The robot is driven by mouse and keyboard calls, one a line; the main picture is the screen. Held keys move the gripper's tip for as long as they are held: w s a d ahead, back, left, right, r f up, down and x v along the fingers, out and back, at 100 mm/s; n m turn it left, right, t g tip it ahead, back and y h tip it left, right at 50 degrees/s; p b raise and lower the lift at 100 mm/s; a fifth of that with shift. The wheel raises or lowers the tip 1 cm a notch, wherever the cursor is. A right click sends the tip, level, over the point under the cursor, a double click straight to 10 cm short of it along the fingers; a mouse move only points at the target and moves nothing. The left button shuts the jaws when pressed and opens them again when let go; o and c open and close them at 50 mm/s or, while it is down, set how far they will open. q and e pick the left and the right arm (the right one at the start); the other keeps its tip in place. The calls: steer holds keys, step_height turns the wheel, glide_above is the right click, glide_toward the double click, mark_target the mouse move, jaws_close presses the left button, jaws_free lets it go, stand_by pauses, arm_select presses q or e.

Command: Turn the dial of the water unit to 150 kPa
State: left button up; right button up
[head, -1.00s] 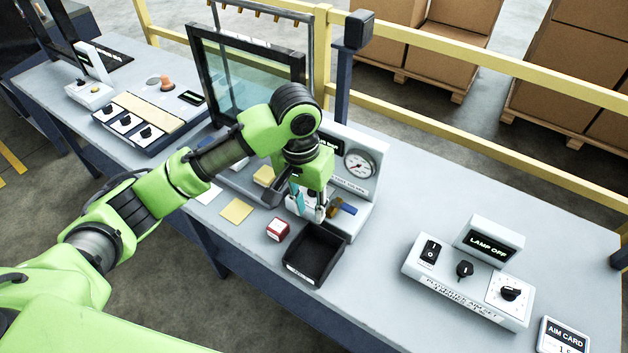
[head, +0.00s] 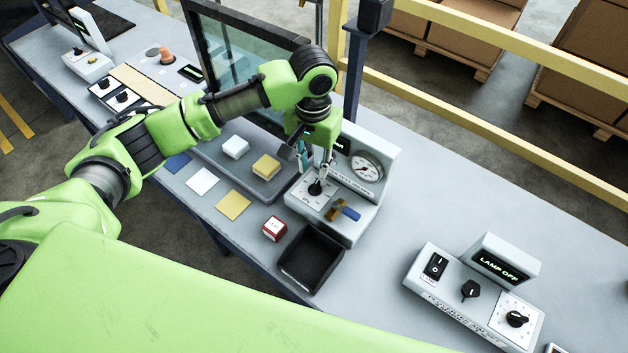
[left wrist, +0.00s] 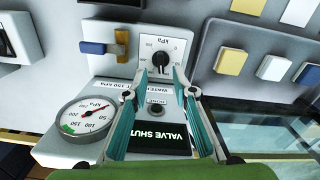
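The water unit (head: 342,225) is a grey sloped box with a black dial (head: 315,188) on a white kPa plate, a round gauge (head: 366,168) and a brass valve with a blue handle (head: 350,213). My left gripper (head: 323,172) points down at the dial. In the left wrist view its open fingers (left wrist: 162,72) stand apart, one tip on each side of the dial knob (left wrist: 160,62); I cannot tell whether they touch it. The display (left wrist: 163,136) reads VALVE SHUT. The gauge (left wrist: 85,118) also shows there. My right gripper is out of view.
A black tray (head: 311,262) and a red-and-white cube (head: 274,229) lie in front of the unit. A framed glass panel (head: 240,75) stands behind left, near yellow and white blocks. A lamp unit (head: 470,290) stands to the right, with clear table between.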

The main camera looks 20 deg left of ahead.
mark_target(314, 187)
arm_select(q)
step_height(314, 187, down, 4)
steer(key=shift+w, duration=0.15)
step_height(314, 187, down, 3)
steer(key=shift+r+p, duration=0.15)
steer(key=shift+p, duration=0.25)
steer(key=shift+f, duration=0.8)
steer(key=shift+c, duration=0.4)
jaws_close()
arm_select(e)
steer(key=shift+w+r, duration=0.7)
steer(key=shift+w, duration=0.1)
